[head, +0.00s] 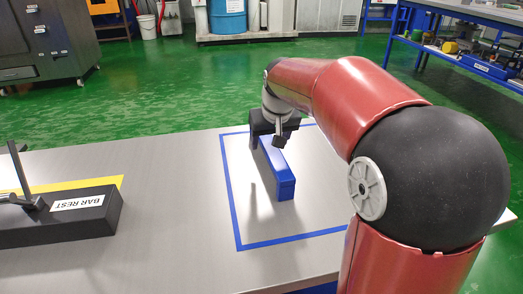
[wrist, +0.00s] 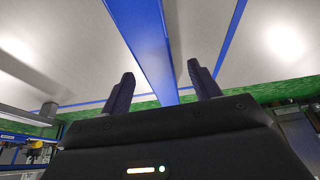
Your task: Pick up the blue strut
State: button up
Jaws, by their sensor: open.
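The blue strut (head: 277,172) is a long bar lying on the grey table inside a blue taped outline. Its far end is hidden under my gripper (head: 267,138) in the head view. In the wrist view the strut (wrist: 148,38) runs down between the two dark fingers of my gripper (wrist: 162,88). The fingers are apart, with a gap on each side of the strut. I cannot tell how far the fingertips are above the table.
A black block marked BAR REST (head: 85,214) stands on the table (head: 170,200) at the left, beside a yellow strip (head: 75,184). The table between it and the blue outline (head: 234,205) is clear. Green floor lies beyond the far edge.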

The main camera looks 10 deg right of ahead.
aim_at(269, 143)
jog(key=x, duration=0.5)
jog(key=shift+w+f+b, duration=0.1)
jog(key=shift+w+b, duration=0.15)
jog(key=shift+b, duration=0.15)
jog(key=shift+c, duration=0.3)
jog(key=c, duration=1.2)
grip_shut()
jog(key=shift+r, duration=0.2)
